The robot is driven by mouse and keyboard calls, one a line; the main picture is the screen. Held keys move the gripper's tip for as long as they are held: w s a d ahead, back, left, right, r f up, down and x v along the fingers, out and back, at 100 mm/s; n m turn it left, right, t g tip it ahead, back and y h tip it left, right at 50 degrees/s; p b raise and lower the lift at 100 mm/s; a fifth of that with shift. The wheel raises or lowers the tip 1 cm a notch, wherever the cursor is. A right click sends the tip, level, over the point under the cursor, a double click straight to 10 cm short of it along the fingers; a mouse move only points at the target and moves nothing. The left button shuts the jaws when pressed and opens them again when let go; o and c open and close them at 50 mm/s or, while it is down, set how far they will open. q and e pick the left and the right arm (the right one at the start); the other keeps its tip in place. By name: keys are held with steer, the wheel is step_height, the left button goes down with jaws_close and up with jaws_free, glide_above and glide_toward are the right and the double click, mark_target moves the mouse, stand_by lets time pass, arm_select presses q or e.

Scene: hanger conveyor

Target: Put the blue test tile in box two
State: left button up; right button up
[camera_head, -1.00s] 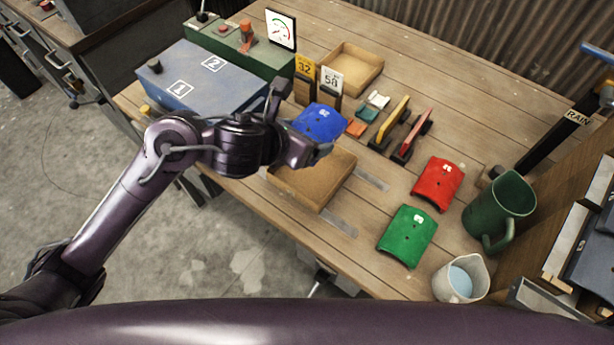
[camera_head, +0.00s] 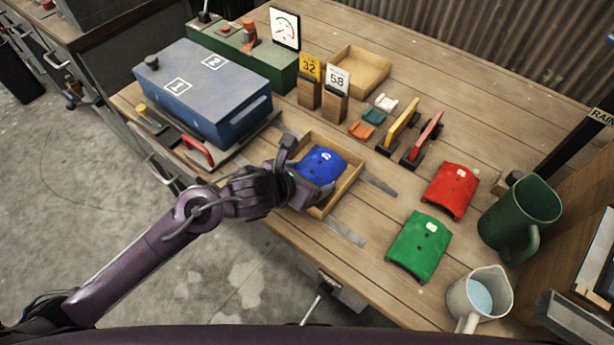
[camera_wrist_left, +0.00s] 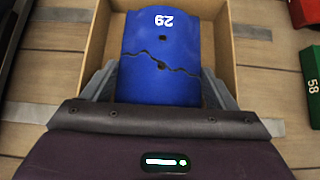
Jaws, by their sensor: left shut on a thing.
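The blue test tile (camera_head: 322,164) has a white number label, and a jagged dark line crosses it in the left wrist view (camera_wrist_left: 160,55). My left gripper (camera_head: 306,186) is shut on its near end. The tile is over or inside the front open wooden box (camera_head: 347,186); I cannot tell whether it touches the bottom. The box's walls also show around the tile in the left wrist view (camera_wrist_left: 97,45). A second open wooden box (camera_head: 362,75) stands empty at the back. No number two shows on either wooden box. My right gripper is out of view.
A blue-grey case (camera_head: 205,90) marked 1 and 2 stands at left, with a red handle (camera_head: 197,150) in front. Number cards 32 (camera_head: 309,69) and 58 (camera_head: 338,82) stand behind the front box. Red (camera_head: 450,190) and green (camera_head: 418,246) tiles, a green jug (camera_head: 520,215) and a pale jug (camera_head: 478,295) are at right.

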arm_select(q)
steer(key=o, duration=1.1)
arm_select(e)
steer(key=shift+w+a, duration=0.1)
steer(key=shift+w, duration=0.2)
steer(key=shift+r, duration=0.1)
arm_select(q)
steer(key=shift+r, duration=0.25)
steer(key=p+v, duration=0.1)
steer(key=v, duration=0.4)
steer(key=shift+s+a, duration=0.1)
steer(key=p+v, duration=0.1)
steer(key=v, duration=0.5)
steer(key=shift+s+a+r, duration=0.1)
steer(key=shift+s, duration=0.15)
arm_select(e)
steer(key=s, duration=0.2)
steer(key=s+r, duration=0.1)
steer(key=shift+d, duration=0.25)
